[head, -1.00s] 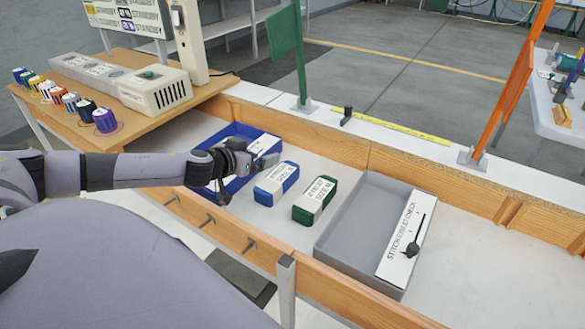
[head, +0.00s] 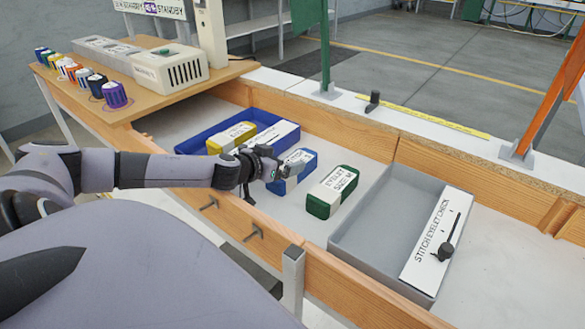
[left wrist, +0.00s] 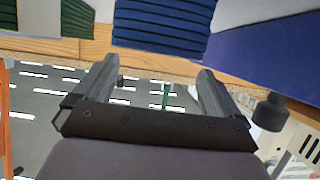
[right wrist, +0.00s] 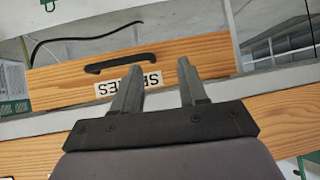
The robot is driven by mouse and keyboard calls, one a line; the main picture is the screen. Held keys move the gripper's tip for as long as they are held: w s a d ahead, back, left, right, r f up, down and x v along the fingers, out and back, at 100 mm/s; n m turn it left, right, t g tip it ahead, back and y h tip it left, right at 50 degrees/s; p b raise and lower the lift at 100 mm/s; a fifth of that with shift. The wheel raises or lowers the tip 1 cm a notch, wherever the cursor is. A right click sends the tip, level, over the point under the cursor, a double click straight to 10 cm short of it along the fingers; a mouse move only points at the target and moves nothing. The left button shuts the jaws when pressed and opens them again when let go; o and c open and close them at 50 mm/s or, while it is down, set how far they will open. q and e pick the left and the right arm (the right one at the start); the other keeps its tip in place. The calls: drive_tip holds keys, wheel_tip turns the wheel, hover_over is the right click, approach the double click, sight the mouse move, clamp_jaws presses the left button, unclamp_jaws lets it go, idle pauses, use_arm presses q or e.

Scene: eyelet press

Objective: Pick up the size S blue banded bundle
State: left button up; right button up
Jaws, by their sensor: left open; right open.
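The blue banded bundle (head: 300,160), with a white label band whose size I cannot read, lies in the bench trough in the head view. My left gripper (head: 290,172) is open and empty at its near left side, partly covering it. In the left wrist view the ribbed blue bundle (left wrist: 163,28) is just beyond the open fingertips (left wrist: 153,78), not between them. A green banded bundle (head: 333,190) lies to its right; its green side also shows in the left wrist view (left wrist: 76,18). My right gripper (right wrist: 155,75) is open and empty, seen only in the right wrist view.
A blue tray (head: 197,140) holding a yellow bundle (head: 226,140) stands left of the blue bundle. A grey tray (head: 385,220) marked for stitch eyelet check stands right. Wooden walls (head: 350,138) edge the trough. The right wrist view shows a black drawer handle (right wrist: 119,62).

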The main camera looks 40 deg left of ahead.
sight(304, 154)
use_arm(q)
drive_tip(key=shift+d+r+p+x, duration=0.1)
drive_tip(key=shift+p+x, duration=0.05)
drive_tip(key=shift+x, duration=0.5)
drive_tip(key=shift+d+r+p+x, duration=0.1)
drive_tip(key=shift+x, duration=0.55)
drive_tip(key=shift+d+r+p+x, duration=0.1)
drive_tip(key=shift+d+p+x, duration=0.05)
drive_tip(key=shift+x, duration=2.1)
drive_tip(key=c, duration=1.3)
drive_tip(key=shift+r, duration=0.1)
